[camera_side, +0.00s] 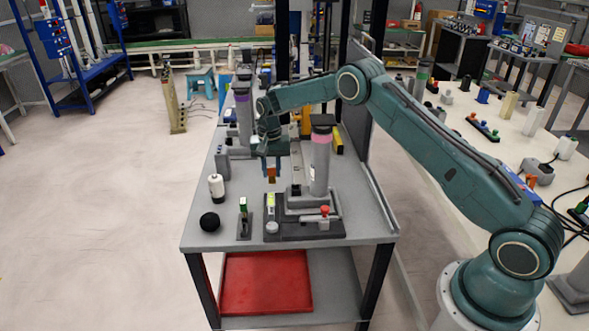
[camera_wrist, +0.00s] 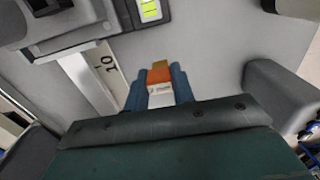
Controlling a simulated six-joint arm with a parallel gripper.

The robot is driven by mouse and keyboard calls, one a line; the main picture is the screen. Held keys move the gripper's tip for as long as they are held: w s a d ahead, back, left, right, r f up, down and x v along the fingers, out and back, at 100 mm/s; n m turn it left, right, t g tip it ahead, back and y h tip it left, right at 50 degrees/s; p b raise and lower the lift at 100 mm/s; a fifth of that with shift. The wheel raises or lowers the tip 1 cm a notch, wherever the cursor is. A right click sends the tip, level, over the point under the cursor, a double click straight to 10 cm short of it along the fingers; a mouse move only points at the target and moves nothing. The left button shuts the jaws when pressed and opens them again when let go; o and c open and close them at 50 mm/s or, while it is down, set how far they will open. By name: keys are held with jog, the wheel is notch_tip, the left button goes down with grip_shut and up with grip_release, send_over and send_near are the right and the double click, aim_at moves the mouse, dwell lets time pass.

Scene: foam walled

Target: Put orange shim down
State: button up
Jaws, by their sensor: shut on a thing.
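The orange shim (camera_side: 272,174) is held between the fingertips of my gripper (camera_side: 271,164), pointing down above the grey table. In the wrist view the orange shim (camera_wrist: 159,75) sits between the two blue fingers of my gripper (camera_wrist: 159,88). It has a tan end and a white part nearer the palm. My gripper is shut on it. Whether the shim's lower end touches the tabletop is hard to tell; it looks clear of it.
A dark fixture (camera_side: 304,231) with a grey post, pink-banded top and red knob stands at front right. A small stand with a green piece (camera_side: 243,216), a white bottle (camera_side: 216,187) and a black ball (camera_side: 209,222) stand nearby. A strip marked 10 (camera_wrist: 107,70) lies left of the shim.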

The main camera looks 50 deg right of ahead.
aim_at(271, 167)
jog(key=shift+f, duration=0.6)
jog(key=shift+f, duration=0.15)
jog(key=o, duration=1)
notch_tip(271, 167, up, 12)
jog(key=shift+r, duration=0.2)
